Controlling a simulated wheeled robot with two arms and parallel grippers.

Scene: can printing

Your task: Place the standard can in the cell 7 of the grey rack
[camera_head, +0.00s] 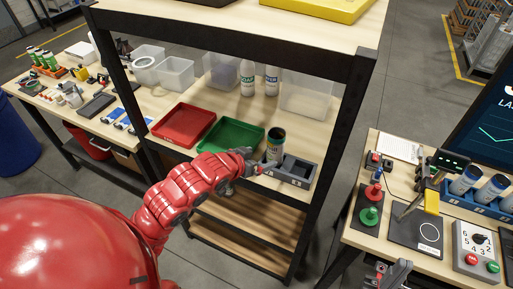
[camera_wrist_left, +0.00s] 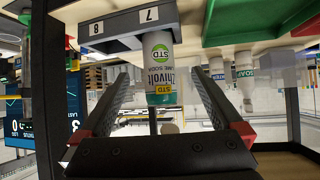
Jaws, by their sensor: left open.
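The standard can (camera_head: 275,148), with a white, green and yellow STD label and a dark top, stands at the left end of the grey rack (camera_head: 290,181) on the shelf. In the left wrist view, which is upside down, the can (camera_wrist_left: 158,75) rises behind the rack wall (camera_wrist_left: 115,30) at the label 7, so it sits in cell 7; its base is hidden. My left gripper (camera_head: 254,160) is open, its fingers (camera_wrist_left: 160,85) on either side of the can's upper part with gaps visible. My right gripper (camera_head: 392,272) is at the bottom edge, its jaws unclear.
A green tray (camera_head: 232,136) and a red tray (camera_head: 184,125) lie left of the rack. White bottles (camera_head: 247,78) and clear bins (camera_head: 306,98) stand behind. A black shelf post (camera_head: 340,130) rises right of the rack. The right table (camera_head: 440,262) holds a control box and blue-rack cans.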

